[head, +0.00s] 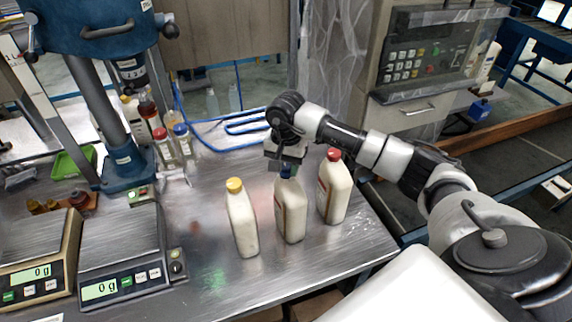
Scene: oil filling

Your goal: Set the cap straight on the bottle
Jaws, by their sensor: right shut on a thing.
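Three cream bottles stand upright in a slanting row on the steel table. The middle bottle (291,212) has a blue cap (286,171) at its top. My right gripper (286,168) comes down over it from above and is shut on the blue cap. Whether the cap sits level on the neck is too small to tell. The left bottle (242,222) has a yellow cap (235,185). The right bottle (334,190) has a red cap (333,154), close beside my right arm. My left gripper is not in view.
Two scales (120,248) reading 0 g stand at the left. A blue press (124,165) and small capped bottles (164,145) are behind them. The table (330,255) is clear in front of the bottles, with its edge close by.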

